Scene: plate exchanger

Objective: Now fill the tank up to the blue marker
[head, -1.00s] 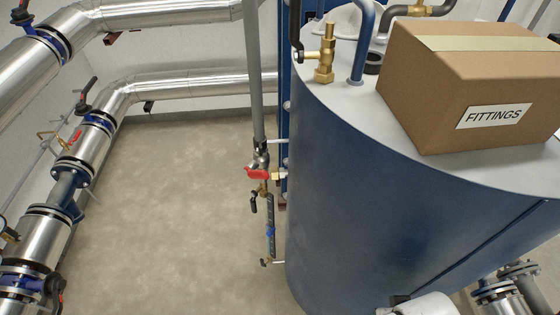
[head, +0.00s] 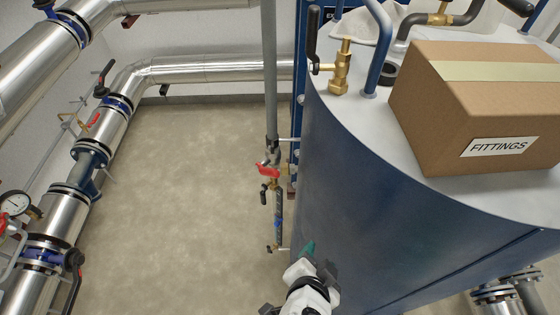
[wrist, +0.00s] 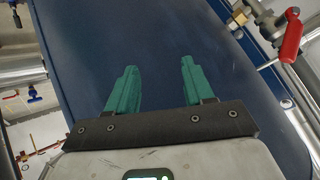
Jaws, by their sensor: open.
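The tank (head: 380,205) is a dark blue cylinder with a pale grey top. A gauge tube (head: 278,208) stands on its left side, with a small blue mark (head: 278,222); the liquid level is too small to read. A red valve handle (head: 269,170) is on the vertical grey pipe just above the tube. In the wrist view a red handle (wrist: 291,36) is at the upper right. My gripper (wrist: 158,66) has two green fingers, spread and empty, in front of the blue tank wall. In the head view one green fingertip (head: 308,248) shows beside the tank, below the red handle.
A cardboard box (head: 480,110) labelled FITTINGS sits on the tank top. A brass valve (head: 340,70) and a black lever (head: 312,32) are at the top's left edge. Silver pipes (head: 200,72) run along the left and back. The floor (head: 180,200) between is clear.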

